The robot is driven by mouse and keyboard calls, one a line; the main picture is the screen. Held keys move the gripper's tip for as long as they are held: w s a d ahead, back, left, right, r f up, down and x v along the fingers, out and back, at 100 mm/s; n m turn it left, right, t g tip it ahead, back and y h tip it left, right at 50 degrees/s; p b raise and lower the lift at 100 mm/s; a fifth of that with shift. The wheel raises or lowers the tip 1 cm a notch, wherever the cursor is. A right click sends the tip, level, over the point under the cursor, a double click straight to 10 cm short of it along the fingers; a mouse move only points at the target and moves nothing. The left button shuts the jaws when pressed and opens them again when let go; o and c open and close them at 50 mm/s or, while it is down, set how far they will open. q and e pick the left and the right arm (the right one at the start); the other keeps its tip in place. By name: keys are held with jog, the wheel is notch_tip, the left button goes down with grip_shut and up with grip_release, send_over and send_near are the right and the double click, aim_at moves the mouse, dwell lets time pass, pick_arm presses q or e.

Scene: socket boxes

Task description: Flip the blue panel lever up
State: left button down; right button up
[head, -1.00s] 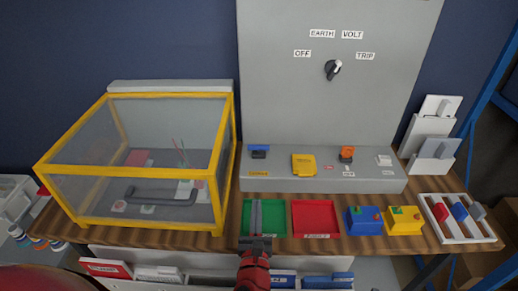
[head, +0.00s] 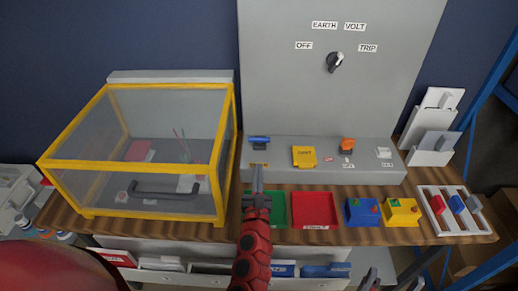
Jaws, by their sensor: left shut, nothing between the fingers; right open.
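The blue panel lever (head: 260,139) sits at the left end of the grey panel's lower ledge, above a dark base. Its exact tilt is too small to tell. My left gripper (head: 258,169), on a red arm, points up at the ledge's front, just below the lever. It is shut and empty, with a visible gap between its tips and the lever. It partly covers the yellow label under the lever. My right gripper (head: 392,282) shows only as two fingertips at the bottom edge, apart and far from the panel.
A yellow cover (head: 304,156), an orange lever (head: 347,145) and a white switch (head: 384,153) share the ledge. A yellow-framed clear box (head: 150,165) stands left. Green (head: 280,209) and red (head: 315,209) trays, blue and yellow boxes and a white rack (head: 433,209) line the front.

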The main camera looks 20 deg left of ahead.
aim_at(259, 141)
pick_arm(q)
jog(key=shift+x, duration=1.1)
jog(key=r+p, duration=0.1)
jog(key=w+r+p, duration=0.1)
jog(key=shift+w+a+r, duration=0.2)
jog(key=shift+w+r, duration=0.05)
jog(key=shift+w, duration=0.05)
jog(key=shift+w+a+r, duration=0.15)
jog(key=shift+w+r, duration=0.1)
jog(key=shift+r, duration=0.1)
jog(key=shift+w, duration=0.15)
jog(key=shift+p, duration=0.35)
